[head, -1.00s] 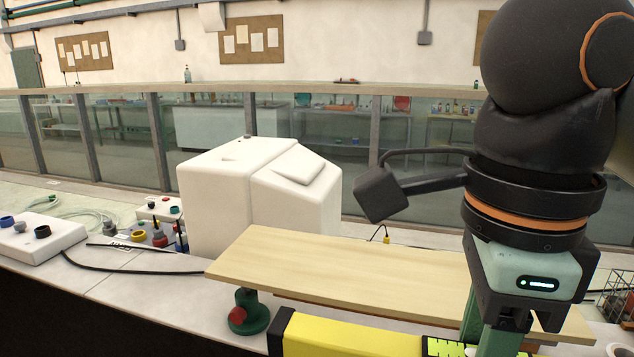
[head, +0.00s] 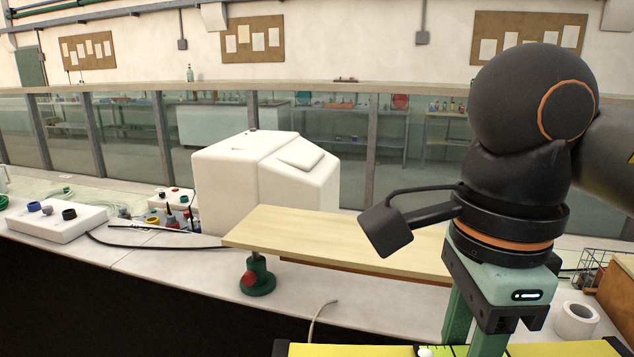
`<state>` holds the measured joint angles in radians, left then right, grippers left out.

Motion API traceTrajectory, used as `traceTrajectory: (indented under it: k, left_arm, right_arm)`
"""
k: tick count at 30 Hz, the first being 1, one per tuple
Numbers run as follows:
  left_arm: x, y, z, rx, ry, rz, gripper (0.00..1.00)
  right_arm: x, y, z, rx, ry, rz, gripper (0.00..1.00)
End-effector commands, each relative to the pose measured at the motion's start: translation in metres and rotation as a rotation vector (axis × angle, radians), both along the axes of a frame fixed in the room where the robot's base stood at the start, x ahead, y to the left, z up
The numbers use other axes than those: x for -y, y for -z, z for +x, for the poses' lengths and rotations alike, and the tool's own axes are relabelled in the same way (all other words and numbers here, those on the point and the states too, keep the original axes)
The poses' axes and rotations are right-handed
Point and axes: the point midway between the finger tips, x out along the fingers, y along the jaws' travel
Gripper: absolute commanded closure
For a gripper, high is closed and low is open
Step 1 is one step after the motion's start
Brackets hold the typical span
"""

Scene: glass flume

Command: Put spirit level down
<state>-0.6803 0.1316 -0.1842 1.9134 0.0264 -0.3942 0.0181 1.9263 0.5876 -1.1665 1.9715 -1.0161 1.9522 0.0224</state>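The yellow spirit level (head: 345,350) lies across the bottom edge of the head view, with a black end cap at its left and a lime-green part near its middle. Its lower side is cut off by the frame. My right gripper (head: 473,338) comes down from the upper right, its teal fingers on either side of the level, and appears shut on it. The fingertips are hidden or cut off. The level is in front of the wooden board (head: 330,234); whether it touches anything below cannot be seen. My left gripper is not in view.
The board rests on a green stand with a red knob (head: 256,275). A white boxy machine (head: 255,180) stands behind it. A white control box (head: 50,222) with a black cable is at left. A white roll (head: 575,322) and wire basket (head: 597,268) are at right.

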Motion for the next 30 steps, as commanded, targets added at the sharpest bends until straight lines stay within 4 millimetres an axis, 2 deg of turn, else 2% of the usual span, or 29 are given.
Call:
traceTrajectory:
  k: [16,24,30]
  left_arm:
    - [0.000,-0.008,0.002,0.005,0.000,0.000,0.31]
    - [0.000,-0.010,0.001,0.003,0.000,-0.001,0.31]
    - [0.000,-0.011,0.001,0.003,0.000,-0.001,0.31]
  right_arm:
    - [0.032,0.086,0.055,0.024,-0.778,0.023,1.00]
    - [0.056,0.135,0.069,0.027,-1.202,0.010,1.00]
    - [0.072,0.162,0.074,0.024,-1.455,-0.001,1.00]
